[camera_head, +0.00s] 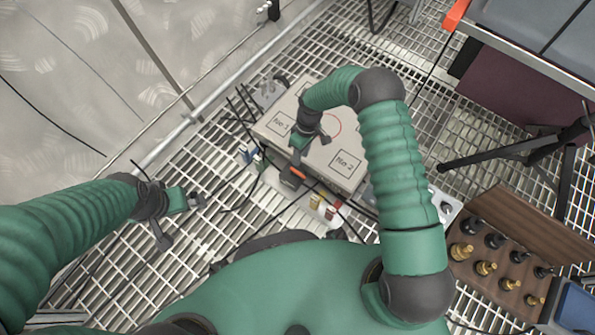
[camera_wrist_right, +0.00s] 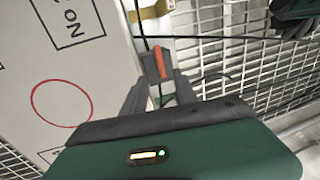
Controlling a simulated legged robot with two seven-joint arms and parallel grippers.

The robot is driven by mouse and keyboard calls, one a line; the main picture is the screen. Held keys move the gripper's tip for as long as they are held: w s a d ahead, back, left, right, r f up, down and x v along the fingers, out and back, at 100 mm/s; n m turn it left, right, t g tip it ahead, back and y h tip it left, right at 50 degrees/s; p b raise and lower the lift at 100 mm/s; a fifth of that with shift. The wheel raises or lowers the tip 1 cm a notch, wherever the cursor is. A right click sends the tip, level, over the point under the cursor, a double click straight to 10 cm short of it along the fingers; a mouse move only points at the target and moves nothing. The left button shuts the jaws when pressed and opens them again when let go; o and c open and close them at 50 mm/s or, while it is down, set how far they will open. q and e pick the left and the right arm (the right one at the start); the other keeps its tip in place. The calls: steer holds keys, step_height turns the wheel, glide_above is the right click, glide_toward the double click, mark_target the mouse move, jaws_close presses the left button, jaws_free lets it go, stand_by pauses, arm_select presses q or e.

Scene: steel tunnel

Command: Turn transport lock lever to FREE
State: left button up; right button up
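The orange lever (camera_head: 298,173) sits on a small dark mount (camera_head: 291,179) at the near side of a pale box. In the right wrist view the orange lever (camera_wrist_right: 159,65) lies just beyond and between my right fingertips. My right gripper (camera_head: 297,160) points down at it; in the wrist view its two fingers (camera_wrist_right: 160,84) stand apart. I cannot tell whether they touch the lever. Any FREE marking is unreadable here. My left gripper (camera_head: 180,220) is open and empty over the grating, to the left of the box.
The pale box (camera_head: 277,106) carries the labels No.1 and No.2 and a red circle. Cables run across the grating near it. A wooden rack (camera_head: 525,232) with several brass and black pieces stands at right. A dark tripod (camera_head: 530,150) stands above it.

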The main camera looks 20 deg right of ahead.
steer(key=f+b, duration=0.1)
steer(key=f, duration=0.1)
steer(key=a+f+b, duration=0.1)
steer(key=f, duration=0.2)
steer(key=s+f+b, duration=0.1)
steer(key=f, duration=0.2)
steer(key=shift+a+b, duration=0.15)
steer(key=shift+b, duration=0.25)
steer(key=shift+r, duration=0.1)
jaws_close()
